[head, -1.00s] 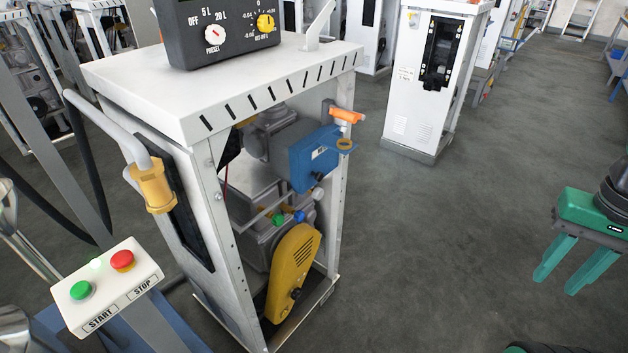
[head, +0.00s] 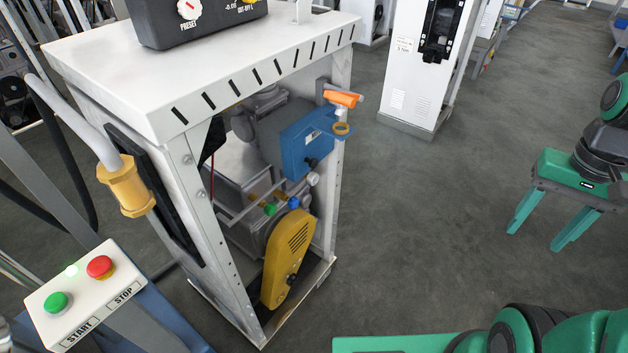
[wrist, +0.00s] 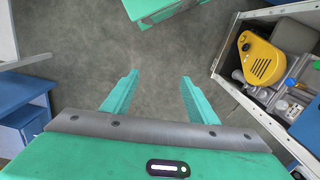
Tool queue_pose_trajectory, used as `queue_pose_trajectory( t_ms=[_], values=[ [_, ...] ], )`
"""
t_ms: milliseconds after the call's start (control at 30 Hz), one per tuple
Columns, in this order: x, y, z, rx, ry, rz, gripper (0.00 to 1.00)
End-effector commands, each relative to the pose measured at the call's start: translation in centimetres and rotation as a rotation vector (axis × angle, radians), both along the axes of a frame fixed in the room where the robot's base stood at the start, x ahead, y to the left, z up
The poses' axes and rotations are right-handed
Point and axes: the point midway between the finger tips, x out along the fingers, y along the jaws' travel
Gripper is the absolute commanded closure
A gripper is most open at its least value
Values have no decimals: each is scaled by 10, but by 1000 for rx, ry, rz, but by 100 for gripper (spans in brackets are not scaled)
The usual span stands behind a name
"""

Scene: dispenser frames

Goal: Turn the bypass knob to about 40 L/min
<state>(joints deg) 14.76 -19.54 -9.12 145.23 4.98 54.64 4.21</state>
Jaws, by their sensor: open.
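The open dispenser frame (head: 185,95) stands left of centre in the head view. Inside are a blue box (head: 305,140) with a black knob (head: 311,163), a pale round knob (head: 313,179), small green (head: 270,209) and blue (head: 293,202) knobs, and a yellow cover (head: 288,255) with a black knob (head: 291,279). I cannot tell which is the bypass knob, and no L/min scale is readable. My gripper (head: 534,240) is open and empty, well right of the dispenser, pointing down. In the wrist view its fingers (wrist: 159,76) are apart over bare floor; the yellow cover (wrist: 262,62) is at upper right.
An orange-handled part (head: 343,98) sticks out at the dispenser's right post. A START/STOP box (head: 85,295) is at lower left, beside a yellow nozzle fitting (head: 128,187). Another white cabinet (head: 412,70) stands behind. The floor between my gripper and the dispenser is clear.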

Motion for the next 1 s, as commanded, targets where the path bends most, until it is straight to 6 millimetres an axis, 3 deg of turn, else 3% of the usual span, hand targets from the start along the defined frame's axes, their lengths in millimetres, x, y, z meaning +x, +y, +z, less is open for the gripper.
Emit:
queue_pose_trajectory(
  t_ms=[200,467,800,1000],
  values=[
    [58,16,-45,51,24,-5,47],
    [115,52,-109,179,35,-40,47],
    [169,125,-193,440,57,-163,47],
    [193,178,-231,631,80,-285,47]
  ],
)
